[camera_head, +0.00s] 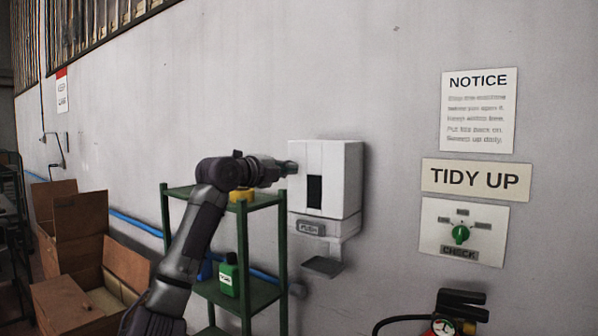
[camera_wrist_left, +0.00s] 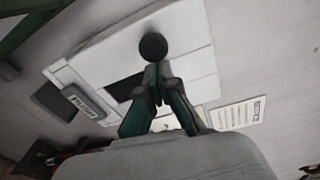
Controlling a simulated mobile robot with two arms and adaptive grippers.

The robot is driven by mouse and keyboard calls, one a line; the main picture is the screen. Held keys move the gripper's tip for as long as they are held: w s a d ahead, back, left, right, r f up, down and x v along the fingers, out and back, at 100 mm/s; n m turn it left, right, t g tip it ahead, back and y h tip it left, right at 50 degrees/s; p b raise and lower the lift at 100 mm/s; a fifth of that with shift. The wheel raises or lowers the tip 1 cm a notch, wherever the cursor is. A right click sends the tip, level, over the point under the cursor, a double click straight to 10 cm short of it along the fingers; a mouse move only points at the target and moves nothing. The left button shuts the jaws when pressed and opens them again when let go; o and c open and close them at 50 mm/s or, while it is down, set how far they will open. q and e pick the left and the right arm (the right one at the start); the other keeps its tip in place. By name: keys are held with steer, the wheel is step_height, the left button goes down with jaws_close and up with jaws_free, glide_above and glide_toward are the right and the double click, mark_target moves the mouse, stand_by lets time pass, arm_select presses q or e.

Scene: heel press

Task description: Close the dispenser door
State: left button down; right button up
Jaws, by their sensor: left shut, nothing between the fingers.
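The white dispenser (camera_head: 342,185) hangs on the wall in the middle of the head view. Its door (camera_head: 301,190), with a dark window, looks flush or nearly flush with the body; a small gap cannot be ruled out. My left gripper (camera_head: 291,168) is shut and empty at the door's left edge, its tips at or very near the door; contact is unclear. In the left wrist view, the shut fingers (camera_wrist_left: 155,92) lie in front of the white dispenser (camera_wrist_left: 105,55) and hide part of its dark window. My right gripper is not in view.
A green shelf (camera_head: 250,302) with a green bottle (camera_head: 229,277) stands left of the dispenser, behind my left arm. A small tray (camera_head: 322,266) juts out below the dispenser. Cardboard boxes (camera_head: 75,300) stand at left. A fire extinguisher (camera_head: 455,315) is at lower right.

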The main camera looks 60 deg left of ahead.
arm_select(q)
steer(key=shift+a+r+p, duration=0.2)
steer(key=shift+a+p, duration=0.05)
steer(key=shift+a, duration=0.35)
steer(key=shift+a+r+p, duration=0.2)
steer(key=shift+a, duration=0.35)
